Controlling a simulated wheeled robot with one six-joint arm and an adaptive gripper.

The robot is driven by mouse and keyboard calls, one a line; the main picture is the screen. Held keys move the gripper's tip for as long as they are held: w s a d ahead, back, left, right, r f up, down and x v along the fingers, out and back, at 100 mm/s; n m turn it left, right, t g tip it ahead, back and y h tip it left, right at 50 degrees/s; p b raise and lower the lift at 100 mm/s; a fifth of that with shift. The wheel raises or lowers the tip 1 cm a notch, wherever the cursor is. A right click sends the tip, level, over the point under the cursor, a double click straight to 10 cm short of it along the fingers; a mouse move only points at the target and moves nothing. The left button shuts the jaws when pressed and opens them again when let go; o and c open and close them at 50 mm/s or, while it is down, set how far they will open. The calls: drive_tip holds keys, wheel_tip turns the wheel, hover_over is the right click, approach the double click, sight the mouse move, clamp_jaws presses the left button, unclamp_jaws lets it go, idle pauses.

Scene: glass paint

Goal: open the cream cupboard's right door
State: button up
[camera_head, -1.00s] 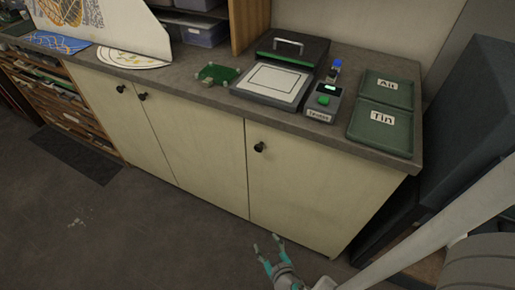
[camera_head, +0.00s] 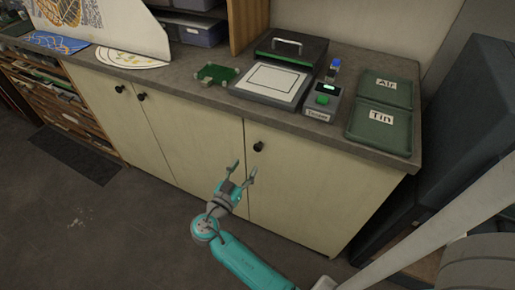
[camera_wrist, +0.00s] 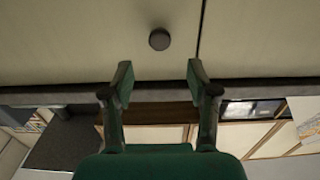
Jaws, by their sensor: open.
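The cream cupboard (camera_head: 200,157) stands under a dark worktop. Its right door (camera_head: 330,190) looks shut, flush with its neighbour along a thin seam. The right door's round black knob (camera_head: 258,147) is near its upper left corner. My gripper (camera_head: 245,170) is open and empty, in front of the cupboard and just below and left of the knob in the head view. In the wrist view, which looks upside down, the knob (camera_wrist: 159,39) shows beyond the spread fingertips (camera_wrist: 160,75), roughly centred between them and not touched. The seam lies to its right.
Two more black knobs (camera_head: 131,92) sit on the doors to the left. A dark block (camera_head: 465,130) stands right. The floor (camera_head: 110,225) in front is clear.

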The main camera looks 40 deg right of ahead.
sight(257, 150)
drive_tip(key=x, duration=1)
drive_tip(key=shift+f, duration=0.1)
clamp_jaws()
